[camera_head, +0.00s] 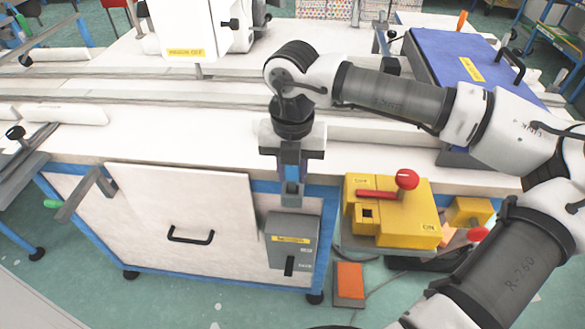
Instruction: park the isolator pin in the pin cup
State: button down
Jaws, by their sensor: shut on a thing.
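My gripper (291,190) points down in front of the table's blue front edge, just above a grey box (292,228) with a yellow label and a black handle. Its fingers are shut on a small piece that I take to be the isolator pin; the fingers hide most of it and its shape is unclear. To the right is a yellow switch box (418,225) with OFF and ON marks, a red-balled lever (406,180) and a dark square hole (367,213). A smaller yellow part (468,212) stands behind it on the right. I cannot tell which part is the pin cup.
A white cabinet door (185,205) with a black handle is left of my gripper. A red knob (478,233) and an orange-topped pedal (349,281) are at lower right. A blue-lidded case (465,62) sits on the white table (180,140).

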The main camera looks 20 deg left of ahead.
jog(key=shift+f+b, duration=0.95)
jog(key=c, duration=1.1)
grip_release()
notch_tip(320, 180, up, 14)
jog(key=shift+b, duration=0.3)
